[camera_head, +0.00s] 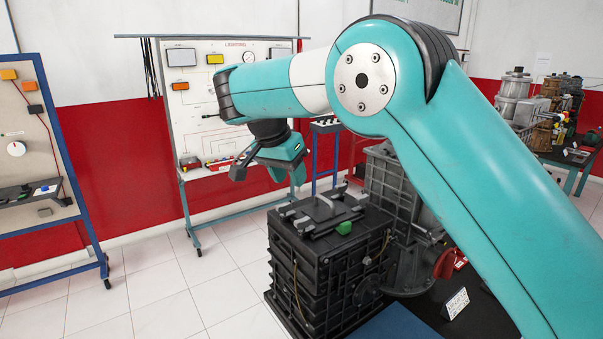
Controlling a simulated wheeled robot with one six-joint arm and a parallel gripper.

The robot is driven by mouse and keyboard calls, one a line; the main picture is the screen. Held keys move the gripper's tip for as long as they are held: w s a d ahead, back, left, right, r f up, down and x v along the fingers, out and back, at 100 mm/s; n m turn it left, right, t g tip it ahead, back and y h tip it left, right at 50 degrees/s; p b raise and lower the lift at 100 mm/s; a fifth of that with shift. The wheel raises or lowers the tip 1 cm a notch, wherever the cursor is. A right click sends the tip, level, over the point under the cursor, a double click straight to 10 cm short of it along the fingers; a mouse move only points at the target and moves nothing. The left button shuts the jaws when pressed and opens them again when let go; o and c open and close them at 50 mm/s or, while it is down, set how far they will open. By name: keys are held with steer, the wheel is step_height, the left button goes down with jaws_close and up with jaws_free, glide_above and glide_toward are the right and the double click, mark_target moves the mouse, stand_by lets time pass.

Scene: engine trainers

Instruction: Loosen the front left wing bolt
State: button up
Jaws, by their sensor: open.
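A black ribbed engine block (320,275) stands right of centre, with a dark grey bracket-like frame (318,212) on its top. A small green part (344,228) sits on the top near the front edge. It may be a wing bolt, but it is too small to tell. I cannot make out which part is the front left wing bolt. My gripper (267,183) is open and empty, in the air above and to the left of the block's top, apart from it. My arm hides part of the area to the right.
A lighting board (215,100) on a blue stand is behind the gripper. Another panel (25,140) stands at the left. A grey machine (393,190) adjoins the block behind. A white card (456,303) is at the lower right. The tiled floor at left is clear.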

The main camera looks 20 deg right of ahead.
step_height(320, 180, up, 3)
steer(key=w+a+m+p, duration=0.1)
steer(key=a+m+p, duration=0.1)
steer(key=m+p, duration=0.1)
steer(key=m+b, duration=0.1)
steer(key=b, duration=0.9)
glide_toward(302, 219)
steer(key=shift+g, duration=0.3)
steer(key=x, duration=0.8)
steer(key=shift+w+d, duration=0.1)
steer(key=shift+w, duration=0.05)
steer(key=shift+d+f, duration=0.15)
steer(key=shift+f, duration=0.45)
jaws_close()
